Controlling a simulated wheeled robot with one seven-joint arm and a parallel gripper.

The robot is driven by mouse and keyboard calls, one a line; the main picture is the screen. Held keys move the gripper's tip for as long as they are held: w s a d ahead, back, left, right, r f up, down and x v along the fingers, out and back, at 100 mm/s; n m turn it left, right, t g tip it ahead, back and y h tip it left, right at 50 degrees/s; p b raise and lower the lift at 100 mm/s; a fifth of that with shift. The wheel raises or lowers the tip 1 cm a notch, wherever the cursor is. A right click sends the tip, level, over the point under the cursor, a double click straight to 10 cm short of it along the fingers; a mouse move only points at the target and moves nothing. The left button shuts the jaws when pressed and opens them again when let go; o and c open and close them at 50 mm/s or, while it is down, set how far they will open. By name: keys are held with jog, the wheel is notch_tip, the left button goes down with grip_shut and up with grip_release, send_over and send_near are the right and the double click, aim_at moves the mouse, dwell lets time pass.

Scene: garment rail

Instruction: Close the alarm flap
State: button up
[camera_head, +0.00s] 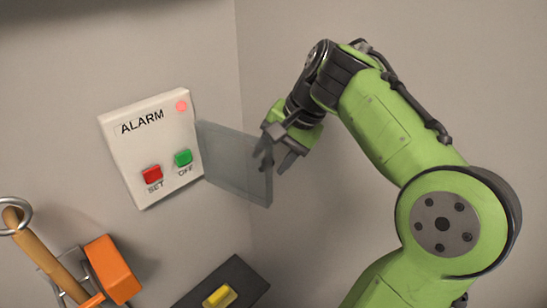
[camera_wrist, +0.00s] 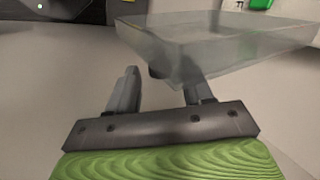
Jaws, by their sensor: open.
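The alarm panel (camera_head: 135,160) is a white box on the wall, with a red light at its top right, a red SET button (camera_head: 152,174) and a green OFF button (camera_head: 183,157). The alarm flap (camera_head: 230,160) is a clear grey pane that stands open from the panel's right edge. My gripper (camera_head: 276,161) is open at the flap's free right edge. In the wrist view the flap (camera_wrist: 220,42) spans the top right, and one finger reaches under or behind it. The other finger is clear of it to the left. I cannot tell whether the gripper touches the flap.
A wooden rail (camera_head: 45,250) with a metal ring and an orange block (camera_head: 111,269) are at the lower left. A dark plate with a yellow piece (camera_head: 220,296) is at the bottom middle. A wall corner is behind the flap.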

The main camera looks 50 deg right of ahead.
jog(key=shift+r, duration=0.1)
grip_shut()
jog(key=shift+a, duration=0.2)
